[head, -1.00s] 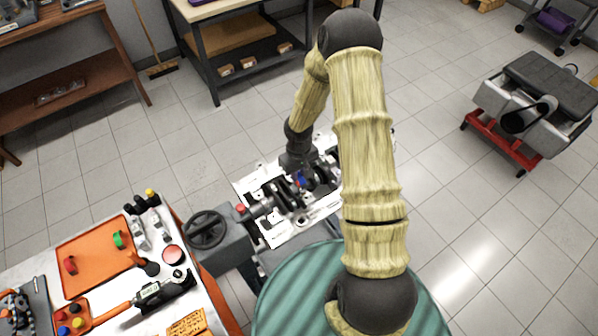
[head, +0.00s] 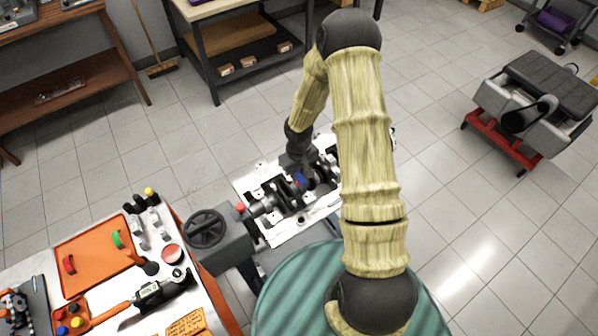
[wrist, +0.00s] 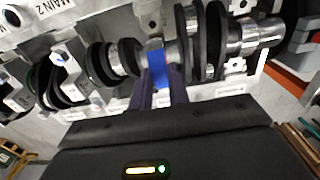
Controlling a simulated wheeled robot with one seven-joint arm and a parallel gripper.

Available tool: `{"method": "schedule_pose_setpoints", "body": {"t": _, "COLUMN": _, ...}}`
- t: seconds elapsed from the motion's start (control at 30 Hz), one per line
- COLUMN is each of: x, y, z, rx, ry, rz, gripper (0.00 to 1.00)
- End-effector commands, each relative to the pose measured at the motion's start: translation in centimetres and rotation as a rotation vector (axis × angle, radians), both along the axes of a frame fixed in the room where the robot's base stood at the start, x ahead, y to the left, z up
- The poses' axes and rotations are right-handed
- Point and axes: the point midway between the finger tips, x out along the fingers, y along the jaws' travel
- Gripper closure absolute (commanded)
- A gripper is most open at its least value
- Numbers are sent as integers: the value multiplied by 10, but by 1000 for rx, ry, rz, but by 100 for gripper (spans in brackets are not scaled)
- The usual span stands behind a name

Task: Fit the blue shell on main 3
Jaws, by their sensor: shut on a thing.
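The blue shell (wrist: 157,66) is between the two dark fingertips of my gripper (wrist: 158,90), which is shut on it. In the wrist view it is up against a bright journal of the crankshaft (wrist: 186,50), between dark webs; I cannot tell whether it is seated. A "MAIN 2" label (wrist: 62,8) shows at upper left; no main 3 label is readable. In the head view my gripper (head: 298,170) is down over the middle of the engine block (head: 276,238), and the blue shell (head: 300,179) shows only as a small patch.
A handwheel (head: 205,229) stands left of the block. The bench at lower left holds an orange tray (head: 88,262) with a red shell (head: 69,264) and a green shell (head: 117,240). The floor between is clear.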

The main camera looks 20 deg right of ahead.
Motion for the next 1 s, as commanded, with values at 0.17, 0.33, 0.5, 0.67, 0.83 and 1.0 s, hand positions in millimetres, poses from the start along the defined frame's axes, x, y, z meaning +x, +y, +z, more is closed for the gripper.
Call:
{"method": "schedule_pose_setpoints", "body": {"t": 0.17, "x": 0, "y": 0, "z": -3, "rx": 0, "ry": 0, "rz": 0, "gripper": 100}}
{"method": "schedule_pose_setpoints", "body": {"t": 0.33, "x": 0, "y": 0, "z": -5, "rx": 0, "ry": 0, "rz": 0, "gripper": 100}}
{"method": "schedule_pose_setpoints", "body": {"t": 0.5, "x": 0, "y": 0, "z": -7, "rx": 0, "ry": 0, "rz": 0, "gripper": 100}}
{"method": "schedule_pose_setpoints", "body": {"t": 0.67, "x": 0, "y": 0, "z": -9, "rx": 0, "ry": 0, "rz": 0, "gripper": 100}}
{"method": "schedule_pose_setpoints", "body": {"t": 0.83, "x": 0, "y": 0, "z": -11, "rx": 0, "ry": 0, "rz": 0, "gripper": 100}}
{"method": "schedule_pose_setpoints", "body": {"t": 1.0, "x": 0, "y": 0, "z": -13, "rx": 0, "ry": 0, "rz": 0, "gripper": 100}}
